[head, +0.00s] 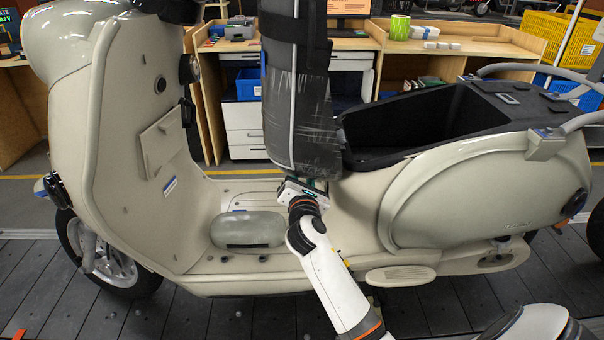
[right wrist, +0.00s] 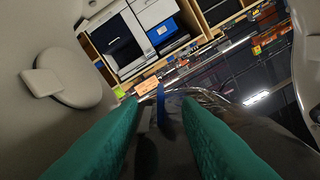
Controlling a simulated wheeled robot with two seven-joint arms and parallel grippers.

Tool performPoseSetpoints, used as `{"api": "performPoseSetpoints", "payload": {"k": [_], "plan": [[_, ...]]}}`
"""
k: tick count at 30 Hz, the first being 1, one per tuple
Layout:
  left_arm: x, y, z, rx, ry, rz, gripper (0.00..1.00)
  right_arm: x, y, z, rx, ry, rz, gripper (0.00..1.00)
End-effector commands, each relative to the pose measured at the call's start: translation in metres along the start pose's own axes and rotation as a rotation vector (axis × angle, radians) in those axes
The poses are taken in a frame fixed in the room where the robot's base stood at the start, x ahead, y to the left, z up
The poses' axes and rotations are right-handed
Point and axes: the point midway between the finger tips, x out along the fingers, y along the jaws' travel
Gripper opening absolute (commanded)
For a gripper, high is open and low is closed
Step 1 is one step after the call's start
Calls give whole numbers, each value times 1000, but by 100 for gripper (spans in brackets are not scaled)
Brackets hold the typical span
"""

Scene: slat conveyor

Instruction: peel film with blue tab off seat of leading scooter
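The cream scooter (head: 450,200) stands side-on, with its black seat (head: 277,135) tipped up on end above the footboard. Clear, creased film (head: 312,110) with pale streaks covers the seat. My right gripper (head: 306,188) is at the seat's lower end. In the right wrist view its two green fingers (right wrist: 160,110) are apart. The blue tab (right wrist: 161,100) shows as a narrow strip in the gap between them, in front of the shiny dark seat (right wrist: 235,115). I cannot tell whether either finger touches it. The left gripper is not in view.
The open storage bin (head: 430,120) is right of the seat. The front shield (head: 130,150) rises at left. The slat conveyor (head: 200,318) runs below. Wooden workbenches (head: 345,43) and a yellow crate (head: 560,38) stand behind.

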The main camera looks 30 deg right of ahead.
Motion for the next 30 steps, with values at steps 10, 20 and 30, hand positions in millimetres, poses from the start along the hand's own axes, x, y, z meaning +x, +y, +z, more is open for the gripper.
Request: {"api": "performPoseSetpoints", "payload": {"k": [10, 20, 30], "plan": [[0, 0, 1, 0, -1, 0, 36, 10, 0, 0, 1, 0, 0, 31], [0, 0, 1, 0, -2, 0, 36, 10, 0, 0, 1, 0, 0, 0], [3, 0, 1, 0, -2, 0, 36, 4, -1, 7, 0, -2, 0, 0]]}}
